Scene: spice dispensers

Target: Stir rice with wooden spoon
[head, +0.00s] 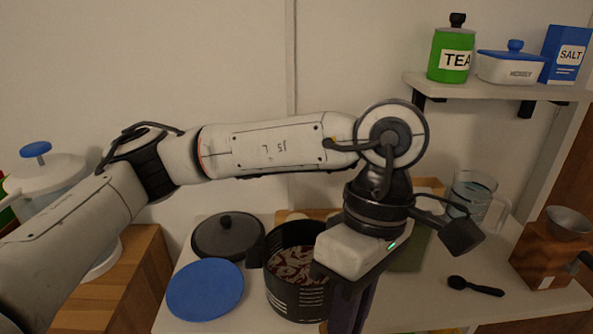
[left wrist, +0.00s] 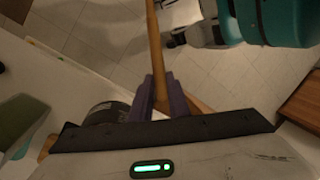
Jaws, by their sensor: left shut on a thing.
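The black pot (head: 296,298) stands on the white counter, with brownish, mottled contents (head: 290,264) showing inside. My left gripper (head: 346,318) points down just right of and in front of the pot in the head view. Its body covers part of the pot's right rim. In the left wrist view its purple fingers (left wrist: 158,95) are shut on a thin wooden handle, the wooden spoon (left wrist: 154,45). The spoon's ends are not clear, and I cannot see it in the head view. A dark pot side (left wrist: 106,113) shows left of the fingers. My right gripper is not in view.
A blue disc (head: 205,290) and a dark lid (head: 228,236) lie left of the pot. A glass jug (head: 474,196), a black scoop (head: 475,286) and a wooden grinder (head: 545,250) stand or lie right. A shelf (head: 490,90) holds containers above.

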